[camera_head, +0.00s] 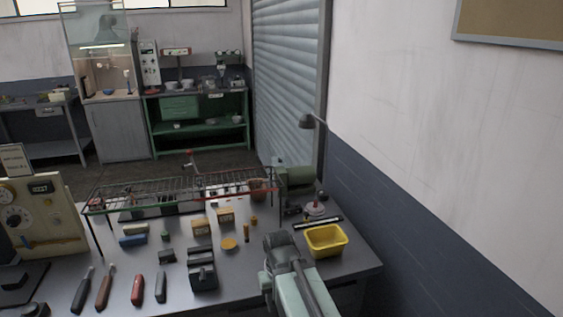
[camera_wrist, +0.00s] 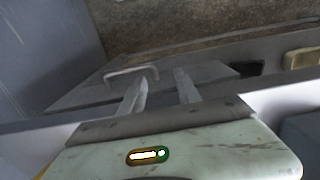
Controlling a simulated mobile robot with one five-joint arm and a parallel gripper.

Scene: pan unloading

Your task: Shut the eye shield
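No part is plainly marked as the eye shield. A clear framed panel (camera_head: 96,24) stands raised above the lit cabinet (camera_head: 121,120) at the back left in the head view, and it may be the shield. My gripper (camera_wrist: 161,82) shows in the wrist view with its two pale fingers apart and nothing between them. A pale loop handle (camera_wrist: 131,71) on a grey flat surface shows just beyond the left finger; I cannot tell whether they touch. In the head view my arm rises at the bottom centre, and the fingers cannot be made out.
A beige panel with dials (camera_head: 42,215) stands at left. A green workbench (camera_head: 198,127) is at the back wall, with open floor before it.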

